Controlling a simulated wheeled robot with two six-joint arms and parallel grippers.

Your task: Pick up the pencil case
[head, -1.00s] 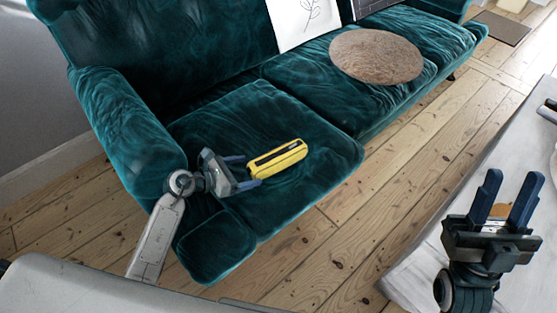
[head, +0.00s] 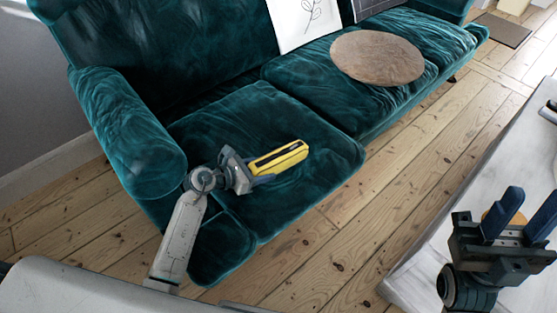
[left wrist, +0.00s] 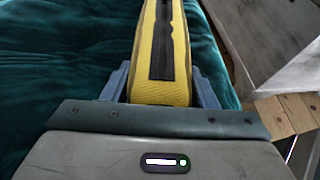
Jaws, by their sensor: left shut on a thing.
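The yellow pencil case (head: 283,156) with a dark zip strip lies on the near left seat cushion of the green sofa (head: 310,128). My left gripper (head: 258,168) has its blue fingers on either side of the case's near end and is shut on it. In the left wrist view the case (left wrist: 158,85) runs straight out from between the two blue fingers (left wrist: 160,92). I cannot tell if the case is lifted off the cushion. My right gripper (head: 522,215) is at the right, over the pale table, open with its fingers apart.
A round brown cushion (head: 376,57) and a white picture with a plant drawing (head: 300,22) are farther along the sofa. The sofa arm (head: 125,130) stands left of my left arm. A pale table (head: 425,262) is at the right, with bare floorboards (head: 345,240) between.

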